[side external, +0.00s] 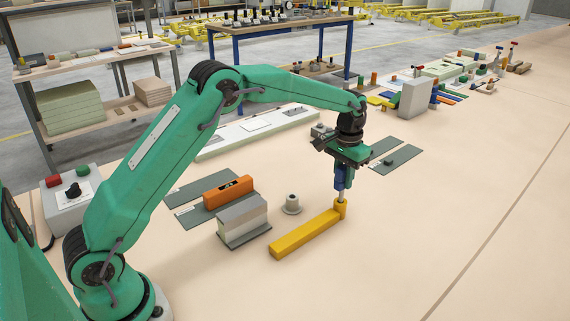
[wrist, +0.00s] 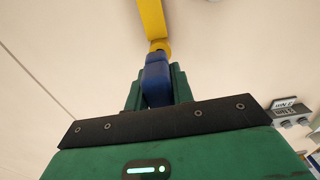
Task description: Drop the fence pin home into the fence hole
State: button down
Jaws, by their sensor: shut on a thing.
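The fence is a yellow bar (side external: 305,235) lying on the table, with a raised round boss (side external: 341,209) at its far right end. The fence pin has a blue grip (side external: 340,178) and a short pale metal shank below it. My gripper (side external: 344,168) points down and is shut on the blue grip, right above the boss. The pin looks upright. Its shank meets the top of the boss, and its lower end is hidden; how deep it sits I cannot tell. In the wrist view the blue grip (wrist: 157,80) lies between the green fingers and covers part of the yellow boss (wrist: 160,46).
A grey flanged cylinder (side external: 292,205) stands left of the fence. A grey block (side external: 243,221) and an orange block (side external: 228,192) are further left. Dark flat plates (side external: 396,158) lie behind my gripper, with a grey box (side external: 414,98) beyond. The table to the right is clear.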

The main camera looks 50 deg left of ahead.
aim_at(345, 166)
jog(key=shift+f, duration=2.3)
dwell(1.0)
jog(key=c, duration=1.1)
grip_release()
jog(key=shift+r, duration=3.95)
